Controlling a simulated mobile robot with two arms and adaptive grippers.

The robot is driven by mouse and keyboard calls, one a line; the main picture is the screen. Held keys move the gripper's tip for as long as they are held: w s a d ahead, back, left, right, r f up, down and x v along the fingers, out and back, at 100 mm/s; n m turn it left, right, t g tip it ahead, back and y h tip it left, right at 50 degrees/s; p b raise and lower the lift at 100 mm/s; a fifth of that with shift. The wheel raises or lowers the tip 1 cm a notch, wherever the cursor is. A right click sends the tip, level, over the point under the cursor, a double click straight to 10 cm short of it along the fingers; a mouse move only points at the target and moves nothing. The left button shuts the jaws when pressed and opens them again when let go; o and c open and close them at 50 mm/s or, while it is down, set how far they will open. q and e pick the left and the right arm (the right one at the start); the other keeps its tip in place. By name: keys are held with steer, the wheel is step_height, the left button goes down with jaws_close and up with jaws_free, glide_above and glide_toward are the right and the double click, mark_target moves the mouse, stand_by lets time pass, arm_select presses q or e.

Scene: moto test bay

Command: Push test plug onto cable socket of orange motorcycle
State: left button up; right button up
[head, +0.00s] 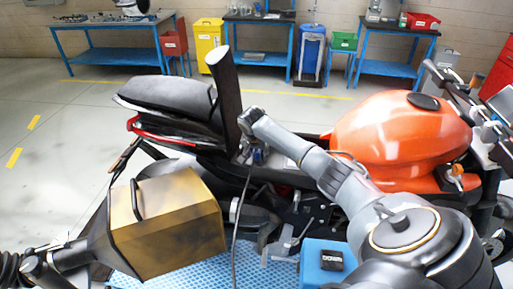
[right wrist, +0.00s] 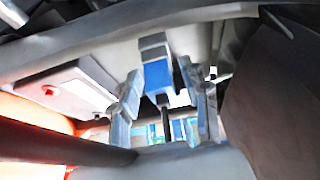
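The orange motorcycle (head: 400,135) stands across the head view with its dark seat (head: 168,97) at the left. My right gripper (head: 258,156) reaches in between the seat and the tank, and my forearm hides part of the frame there. In the right wrist view my two grey fingers (right wrist: 165,95) stand on either side of a blue test plug (right wrist: 157,77) and look closed on it. A grey block, seemingly the cable socket (right wrist: 152,43), lies directly beyond the plug. I cannot tell whether they are joined.
A brown-yellow case (head: 180,232) stands at the left front. A blue box with a dark display (head: 323,253) sits on the blue perforated surface (head: 200,277). A dark cable (head: 236,212) hangs from the gripper's area. Blue workbenches (head: 112,48) are far behind.

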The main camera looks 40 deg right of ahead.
stand_by(0.3)
steer(key=v, duration=1.2)
stand_by(0.3)
